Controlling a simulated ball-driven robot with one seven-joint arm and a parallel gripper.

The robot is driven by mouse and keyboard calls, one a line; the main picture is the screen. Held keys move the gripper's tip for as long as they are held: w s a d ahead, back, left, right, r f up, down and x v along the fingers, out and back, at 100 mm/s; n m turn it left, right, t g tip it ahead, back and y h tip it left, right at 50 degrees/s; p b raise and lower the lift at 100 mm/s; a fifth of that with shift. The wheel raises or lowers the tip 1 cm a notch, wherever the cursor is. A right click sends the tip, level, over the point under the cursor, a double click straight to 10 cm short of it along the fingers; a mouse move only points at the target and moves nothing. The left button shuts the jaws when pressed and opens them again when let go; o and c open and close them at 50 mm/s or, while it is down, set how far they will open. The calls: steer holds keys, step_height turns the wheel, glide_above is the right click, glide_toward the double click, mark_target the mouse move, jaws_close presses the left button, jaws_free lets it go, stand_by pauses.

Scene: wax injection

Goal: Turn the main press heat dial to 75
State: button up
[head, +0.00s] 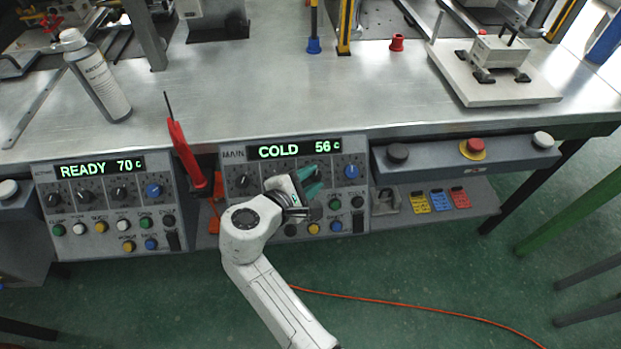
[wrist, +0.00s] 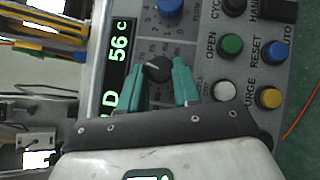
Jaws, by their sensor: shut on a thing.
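The main press panel (head: 230,195) has a display (head: 292,149) that reads COLD 56 c. My gripper (head: 312,180) is at the panel's dial row, just left of the blue knob (head: 351,171). In the wrist view its teal fingers (wrist: 161,76) are shut on a black dial (wrist: 158,68), one on each side. A pale pointer mark shows on the dial. The dial's label is too small to read, and in the head view my gripper mostly hides it. The 56 c display (wrist: 118,62) also shows in the wrist view.
A second panel (head: 110,205) at the left reads READY 70 c. A red-handled tool (head: 185,155) stands between the panels. Coloured push buttons, such as a green one (wrist: 230,44), sit close to my fingers. An orange cable (head: 400,304) lies on the floor.

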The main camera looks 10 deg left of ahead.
steer(key=m+g, duration=0.1)
steer(key=m, duration=0.1)
steer(key=m+g+p, duration=0.1)
steer(key=m+g, duration=0.1)
steer(key=shift+w+a+r+h, duration=0.1)
steer(key=shift+w+r+h, duration=0.1)
steer(key=shift+r+h, duration=0.15)
steer(key=shift+w+r+m+g+p, duration=0.1)
steer(key=shift+m+g+p, duration=0.9)
steer(key=shift+m, duration=0.8)
steer(key=shift+g+y, duration=0.3)
steer(key=shift+y, duration=0.15)
steer(key=o, duration=1.1)
steer(key=shift+c, duration=0.2)
steer(key=v, duration=1)
steer(key=shift+r, duration=0.25)
steer(key=shift+a, duration=0.1)
